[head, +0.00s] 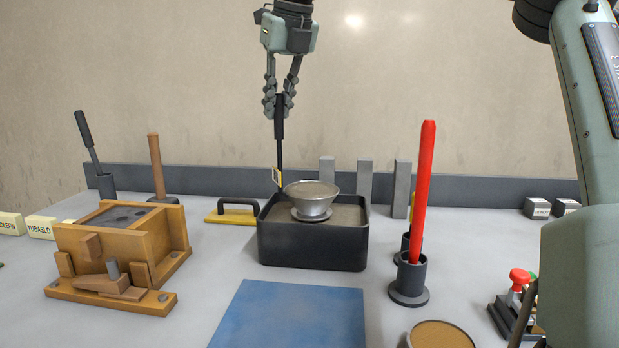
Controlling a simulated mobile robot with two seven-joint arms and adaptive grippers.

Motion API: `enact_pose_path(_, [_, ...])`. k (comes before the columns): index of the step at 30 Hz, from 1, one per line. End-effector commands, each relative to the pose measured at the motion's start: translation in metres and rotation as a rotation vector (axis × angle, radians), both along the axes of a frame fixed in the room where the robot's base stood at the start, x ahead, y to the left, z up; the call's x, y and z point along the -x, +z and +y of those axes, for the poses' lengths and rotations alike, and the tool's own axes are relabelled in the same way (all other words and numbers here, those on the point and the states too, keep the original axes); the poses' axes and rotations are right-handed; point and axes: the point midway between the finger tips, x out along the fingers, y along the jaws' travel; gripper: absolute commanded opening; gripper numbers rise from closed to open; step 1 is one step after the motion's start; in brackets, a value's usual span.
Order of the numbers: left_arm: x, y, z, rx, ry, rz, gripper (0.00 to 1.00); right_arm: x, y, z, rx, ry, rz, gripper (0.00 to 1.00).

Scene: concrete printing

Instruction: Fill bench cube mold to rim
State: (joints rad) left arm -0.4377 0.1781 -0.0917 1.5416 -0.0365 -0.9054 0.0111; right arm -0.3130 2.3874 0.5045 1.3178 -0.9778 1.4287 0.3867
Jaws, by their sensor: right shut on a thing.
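A wooden box mold (160,232) with a clamp wedge at its front stands on the left of the bench. Its top shows a grey surface with dark round patches; how deep that lies below the rim is hard to tell. My right gripper (279,108) points down, shut on the black handle (279,128) of an upright tool. The tool's thin rod runs down to the left rim of a metal bowl (312,207), seemingly one ladle. The bowl holds grey-brown material and is over a black tub (312,248) of similar material. My left gripper is out of view.
A yellow float (231,217) lies left of the tub. A red rod (421,190) stands in a dark holder (410,282) to the right. A blue mat (288,318) lies in front. A mallet (157,170) stands behind the mold. My arm fills the right edge.

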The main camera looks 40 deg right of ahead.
Motion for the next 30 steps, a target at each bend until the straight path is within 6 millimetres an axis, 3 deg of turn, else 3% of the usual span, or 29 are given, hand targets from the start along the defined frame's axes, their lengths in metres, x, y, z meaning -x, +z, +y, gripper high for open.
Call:
enact_pose_path(15, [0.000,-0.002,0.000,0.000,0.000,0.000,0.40,-0.001,0.055,0.000,0.002,0.000,-0.005,0.00])
enact_pose_path(30, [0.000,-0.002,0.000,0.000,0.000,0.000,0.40,0.000,0.058,0.000,0.001,0.001,-0.004,0.00])
